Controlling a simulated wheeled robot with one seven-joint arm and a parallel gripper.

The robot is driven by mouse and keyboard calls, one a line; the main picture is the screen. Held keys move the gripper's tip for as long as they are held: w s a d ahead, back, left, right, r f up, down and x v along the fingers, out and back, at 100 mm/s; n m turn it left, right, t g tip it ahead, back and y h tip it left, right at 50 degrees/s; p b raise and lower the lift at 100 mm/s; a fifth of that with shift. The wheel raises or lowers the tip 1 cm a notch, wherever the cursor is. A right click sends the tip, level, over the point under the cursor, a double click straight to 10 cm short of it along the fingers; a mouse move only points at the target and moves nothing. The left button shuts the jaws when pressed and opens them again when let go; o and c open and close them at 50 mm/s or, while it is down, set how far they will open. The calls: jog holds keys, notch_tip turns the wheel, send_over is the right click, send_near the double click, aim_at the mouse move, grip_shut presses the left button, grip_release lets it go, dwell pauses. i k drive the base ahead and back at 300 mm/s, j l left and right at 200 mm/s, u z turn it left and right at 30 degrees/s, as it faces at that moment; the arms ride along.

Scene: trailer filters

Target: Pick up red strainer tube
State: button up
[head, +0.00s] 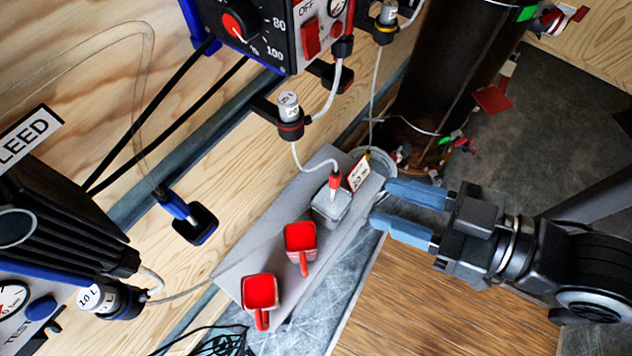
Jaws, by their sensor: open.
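My gripper (380,205) comes in from the right with its two blue fingers apart and nothing between them. Its fingertips are at the right edge of a grey shelf (237,268). A thin white tube with a red end fitting (335,181), which looks like the red strainer tube, runs down from a black-and-red holder. The fitting stands upright at a clear grey cup (330,206) on the shelf, just left of the fingertips. The fitting and the fingers are apart. Whether the tube's lower end is inside the cup is hard to tell.
Two red handled cups (300,237) (260,291) stand along the shelf. A small label (361,173) stands at its far end. A black control box (262,28) hangs above. A dark cylinder (436,75) stands behind the gripper. A blue-and-black nozzle (195,222) is at left.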

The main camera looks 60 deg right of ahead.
aim_at(334, 178)
jog(key=k+l+u, duration=0.4)
jog(key=l, duration=0.35)
jog(key=k+l+u, duration=0.4)
jog(key=l, duration=0.3)
jog(key=k+l+u, duration=0.45)
jog(key=k+l, duration=0.05)
jog(key=k, duration=0.05)
